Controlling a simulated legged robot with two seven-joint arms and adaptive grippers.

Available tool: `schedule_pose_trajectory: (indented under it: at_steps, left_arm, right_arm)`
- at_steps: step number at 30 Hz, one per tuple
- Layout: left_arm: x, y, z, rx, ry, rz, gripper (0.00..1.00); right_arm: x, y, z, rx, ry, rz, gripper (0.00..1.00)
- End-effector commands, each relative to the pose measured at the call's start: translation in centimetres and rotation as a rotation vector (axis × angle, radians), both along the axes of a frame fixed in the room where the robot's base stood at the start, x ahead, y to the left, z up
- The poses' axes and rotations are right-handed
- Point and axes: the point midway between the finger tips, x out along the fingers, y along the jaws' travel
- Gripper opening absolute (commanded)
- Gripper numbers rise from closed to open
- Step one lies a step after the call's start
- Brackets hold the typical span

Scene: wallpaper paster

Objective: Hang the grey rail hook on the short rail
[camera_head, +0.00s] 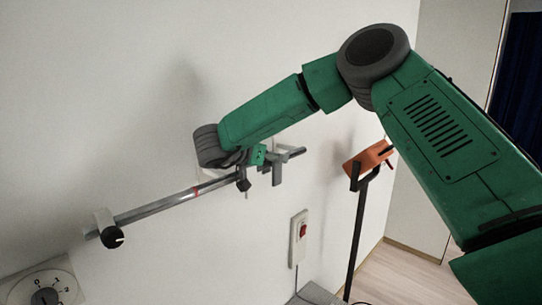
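The short rail (150,208) is a grey metal bar along the white wall, with a red mark near its middle. It slants up from a pale bracket with a black knob (112,237) at lower left to a free end at upper right. My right arm comes in from the right, and its gripper (262,168) is at the right part of the rail. A small grey piece (277,171) at the fingers may be the grey rail hook or a finger. I cannot tell whether it is held or touches the rail. My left gripper is out of view.
A white wall switch (299,238) with a red button is below the rail. An orange box (369,160) on a black stand (357,235) stands to the right. A numbered dial (46,292) is at lower left. Wall space above the rail is clear.

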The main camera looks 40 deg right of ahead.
Motion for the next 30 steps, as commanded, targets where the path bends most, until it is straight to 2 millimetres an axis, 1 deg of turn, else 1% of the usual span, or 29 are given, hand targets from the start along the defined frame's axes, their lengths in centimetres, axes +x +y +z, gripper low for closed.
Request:
schedule_pose_trajectory:
  at_steps: [9,13,17,24,27,30]
  left_arm:
    - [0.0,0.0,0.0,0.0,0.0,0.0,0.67]
    - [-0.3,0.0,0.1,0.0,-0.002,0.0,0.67]
    - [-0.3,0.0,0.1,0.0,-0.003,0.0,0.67]
    - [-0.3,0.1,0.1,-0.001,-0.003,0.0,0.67]
    - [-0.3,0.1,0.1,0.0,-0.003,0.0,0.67]
    - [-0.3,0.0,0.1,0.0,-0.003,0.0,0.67]
  right_arm:
    - [0.0,0.0,-0.1,0.001,0.003,0.001,0.67]
    - [0.0,0.7,0.2,0.001,0.002,0.003,0.67]
    - [-0.3,2.6,0.9,-0.001,0.002,0.004,0.67]
    - [-1.0,7.5,2.8,-0.002,0.0,0.004,0.67]
    - [-1.3,9.1,3.4,-0.001,0.002,0.004,0.67]
    - [-1.5,10.1,3.8,0.0,0.001,0.002,0.67]
